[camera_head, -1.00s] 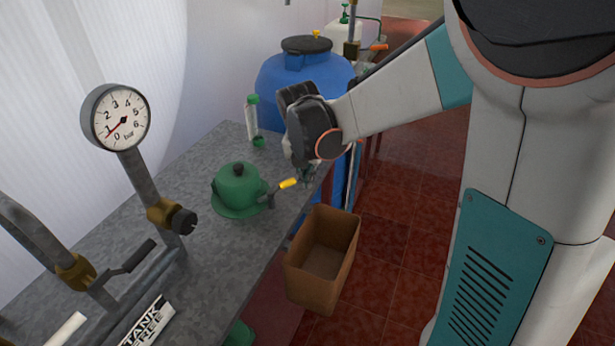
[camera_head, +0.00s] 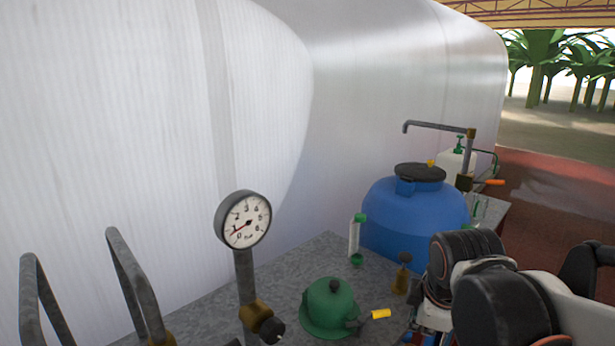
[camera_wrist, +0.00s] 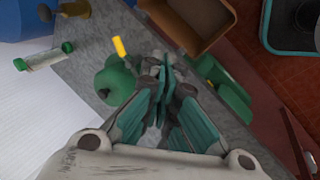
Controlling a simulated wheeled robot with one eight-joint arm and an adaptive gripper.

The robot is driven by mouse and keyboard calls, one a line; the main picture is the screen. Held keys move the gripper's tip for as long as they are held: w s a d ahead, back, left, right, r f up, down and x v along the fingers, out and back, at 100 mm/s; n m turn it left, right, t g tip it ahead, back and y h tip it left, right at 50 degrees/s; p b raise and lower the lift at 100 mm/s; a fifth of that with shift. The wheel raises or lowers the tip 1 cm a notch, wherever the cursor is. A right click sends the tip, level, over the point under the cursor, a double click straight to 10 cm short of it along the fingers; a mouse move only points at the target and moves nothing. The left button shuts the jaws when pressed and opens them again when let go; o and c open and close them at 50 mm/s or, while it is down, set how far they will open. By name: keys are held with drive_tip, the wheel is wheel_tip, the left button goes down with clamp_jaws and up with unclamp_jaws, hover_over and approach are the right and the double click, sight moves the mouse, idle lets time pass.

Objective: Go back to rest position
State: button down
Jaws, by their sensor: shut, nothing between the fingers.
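My gripper (camera_wrist: 166,82) shows in the wrist view with its teal fingers together and nothing between them. It hangs over the grey bench edge, beside a green domed pot (camera_wrist: 115,84). In the head view my arm's dark joints fill the lower right corner, and my fingertips are hard to make out there. The green pot (camera_head: 331,304) sits on the bench in the head view, left of my arm.
The grey bench (camera_head: 190,318) carries a pressure gauge (camera_head: 243,220) and a green-capped tube (camera_head: 355,238). A blue tank (camera_head: 415,210) stands behind. A brown open box (camera_wrist: 213,42) lies beyond the bench edge in the wrist view. Red floor is beyond.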

drive_tip(key=s+a+r+m+t, duration=0.1)
drive_tip(key=s+m+t, duration=0.1)
drive_tip(key=s+m, duration=0.7)
drive_tip(key=m, duration=0.4)
drive_tip(key=shift+s+a+m+y, duration=0.25)
drive_tip(key=shift+s+m+y, duration=0.15)
